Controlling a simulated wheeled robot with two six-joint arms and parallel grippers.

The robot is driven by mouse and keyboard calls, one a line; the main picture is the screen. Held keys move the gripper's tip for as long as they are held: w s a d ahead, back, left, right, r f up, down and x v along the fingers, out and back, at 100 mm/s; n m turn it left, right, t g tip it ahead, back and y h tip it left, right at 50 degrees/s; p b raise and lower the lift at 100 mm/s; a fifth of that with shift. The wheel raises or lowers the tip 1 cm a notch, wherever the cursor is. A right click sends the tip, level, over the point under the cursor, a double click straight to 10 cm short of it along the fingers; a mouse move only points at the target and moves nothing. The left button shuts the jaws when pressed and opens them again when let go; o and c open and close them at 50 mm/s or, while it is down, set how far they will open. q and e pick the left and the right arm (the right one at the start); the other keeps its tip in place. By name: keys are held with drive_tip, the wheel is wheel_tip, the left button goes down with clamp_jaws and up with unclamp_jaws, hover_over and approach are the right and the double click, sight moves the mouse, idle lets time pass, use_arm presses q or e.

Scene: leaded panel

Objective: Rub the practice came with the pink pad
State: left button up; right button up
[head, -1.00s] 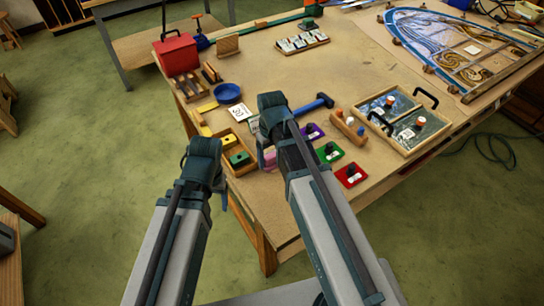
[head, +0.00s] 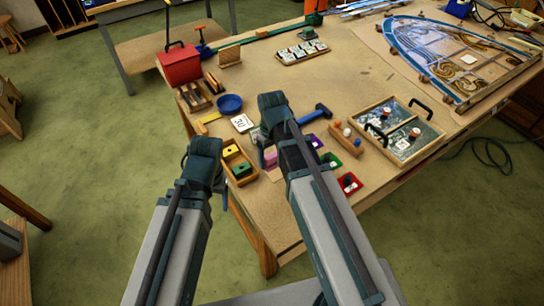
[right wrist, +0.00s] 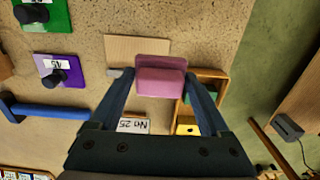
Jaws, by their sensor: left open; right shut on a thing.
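My right gripper (right wrist: 160,92) is shut on the pink pad (right wrist: 160,80), which also shows in the head view (head: 270,159), partly behind the gripper. The pad is over the edge of a pale wooden board (right wrist: 137,47). A short grey strip (right wrist: 116,73), perhaps the end of the practice came, shows just left of the pad; the pad hides anything further along. I cannot tell whether pad and strip touch. My left gripper (head: 222,190) is open and empty, off the table's near left edge.
A wooden box (head: 229,152) with yellow and green blocks stands beside the pad. A framed tray (head: 400,128) and the leaded panel (head: 455,55) are further right.

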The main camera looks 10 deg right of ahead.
drive_tip(key=shift+r+p, duration=1.5)
drive_tip(key=shift+r, duration=0.05)
